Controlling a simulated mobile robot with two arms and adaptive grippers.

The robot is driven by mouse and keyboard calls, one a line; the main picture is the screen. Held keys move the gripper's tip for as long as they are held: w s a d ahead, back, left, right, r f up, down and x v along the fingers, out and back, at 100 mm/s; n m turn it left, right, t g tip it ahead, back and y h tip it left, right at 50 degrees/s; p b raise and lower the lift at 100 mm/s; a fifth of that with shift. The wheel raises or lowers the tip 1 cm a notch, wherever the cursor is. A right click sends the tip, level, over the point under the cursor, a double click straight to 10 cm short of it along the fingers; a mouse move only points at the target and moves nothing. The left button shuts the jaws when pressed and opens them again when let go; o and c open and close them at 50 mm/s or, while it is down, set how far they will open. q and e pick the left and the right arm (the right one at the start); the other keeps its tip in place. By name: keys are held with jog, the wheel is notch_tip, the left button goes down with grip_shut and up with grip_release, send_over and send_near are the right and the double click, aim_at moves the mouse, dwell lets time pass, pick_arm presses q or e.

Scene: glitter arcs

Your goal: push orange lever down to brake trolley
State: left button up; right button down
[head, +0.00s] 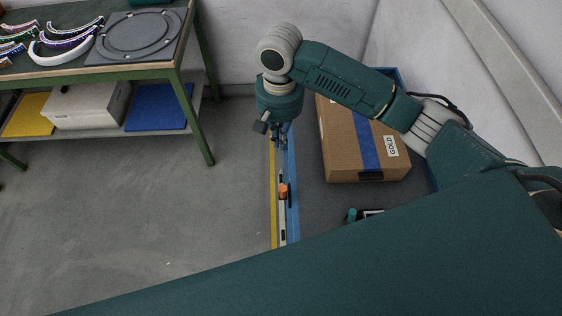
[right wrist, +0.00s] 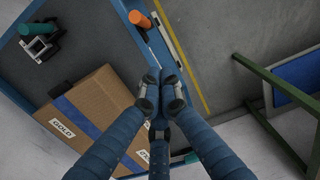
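The orange lever (head: 284,190) stands on the pale strip along the near-left blue side rail of the trolley (head: 292,217). In the right wrist view the lever (right wrist: 138,18) is near the top, as a short orange cylinder on the blue edge. My right gripper (head: 279,138) points down over the same rail, farther back than the lever and apart from it. In the right wrist view its fingers (right wrist: 161,92) are drawn together at the tips with nothing between them. My left gripper is not in view.
A cardboard box (head: 343,140) marked GOLD sits in the trolley, with a small teal-handled item (head: 352,214) nearby. A yellow floor line (head: 273,200) runs beside the trolley. A workbench (head: 186,50) stands at the back left. The floor between is clear.

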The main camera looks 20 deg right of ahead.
aim_at(283, 192)
pick_arm(q)
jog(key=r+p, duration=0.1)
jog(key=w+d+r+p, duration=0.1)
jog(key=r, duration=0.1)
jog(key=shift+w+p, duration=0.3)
jog(key=shift+p, duration=0.1)
pick_arm(e)
jog(key=s+a+f, duration=0.1)
jog(key=s+f, duration=0.3)
jog(key=f, duration=0.6)
jog(key=shift+f, duration=0.2)
